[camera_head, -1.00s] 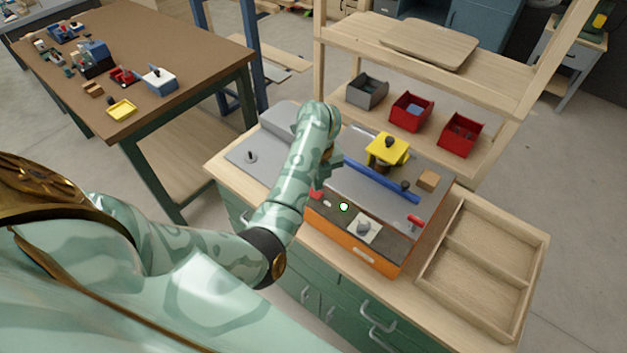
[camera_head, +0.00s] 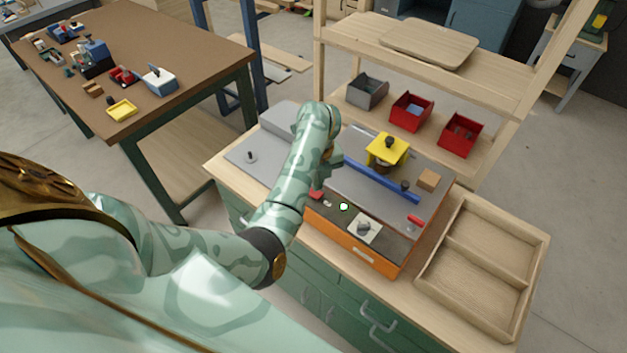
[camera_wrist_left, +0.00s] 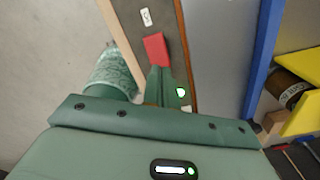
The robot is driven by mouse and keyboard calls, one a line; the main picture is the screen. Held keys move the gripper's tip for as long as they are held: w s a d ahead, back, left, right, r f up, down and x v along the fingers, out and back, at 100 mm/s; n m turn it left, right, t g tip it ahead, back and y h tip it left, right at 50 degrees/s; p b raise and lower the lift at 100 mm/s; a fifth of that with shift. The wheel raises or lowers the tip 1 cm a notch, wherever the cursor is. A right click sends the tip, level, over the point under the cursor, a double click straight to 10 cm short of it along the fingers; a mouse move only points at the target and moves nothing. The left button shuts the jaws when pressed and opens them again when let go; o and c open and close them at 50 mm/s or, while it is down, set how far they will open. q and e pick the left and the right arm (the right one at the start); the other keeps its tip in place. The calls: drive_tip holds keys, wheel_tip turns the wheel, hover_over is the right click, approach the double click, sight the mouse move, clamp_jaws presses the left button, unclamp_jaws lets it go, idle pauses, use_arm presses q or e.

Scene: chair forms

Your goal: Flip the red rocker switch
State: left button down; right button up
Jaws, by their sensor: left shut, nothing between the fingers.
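The red rocker switch (camera_head: 316,195) is on the dark strip along the front of the orange-edged machine, just beside the left fingers. It shows larger in the left wrist view (camera_wrist_left: 155,48), with a small white plate beyond it. My left gripper (camera_head: 318,180) points down at the switch, partly hidden by its own arm. In the left wrist view its fingers (camera_wrist_left: 160,74) are together and empty, with the tips at the near end of the switch. I cannot tell whether they touch it. A green light (camera_head: 344,207) glows on the strip. My right gripper is not seen.
A blue bar (camera_head: 382,179) and a yellow block (camera_head: 388,148) stand behind the strip. A white plate with a knob (camera_head: 364,229) and another red part (camera_head: 415,221) lie to the right. A wooden tray (camera_head: 519,299) sits at the right edge.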

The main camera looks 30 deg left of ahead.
sight(317, 194)
use_arm(q)
drive_tip(key=shift+f+b, duration=1.1)
drive_tip(key=shift+f, duration=0.25)
idle(0.7)
drive_tip(key=shift+r, duration=0.1)
drive_tip(key=shift+r+p, duration=0.6)
drive_tip(key=shift+p, duration=0.05)
wheel_tip(317, 194, up, 6)
drive_tip(key=p, duration=0.5)
drive_tip(key=shift+f, duration=0.2)
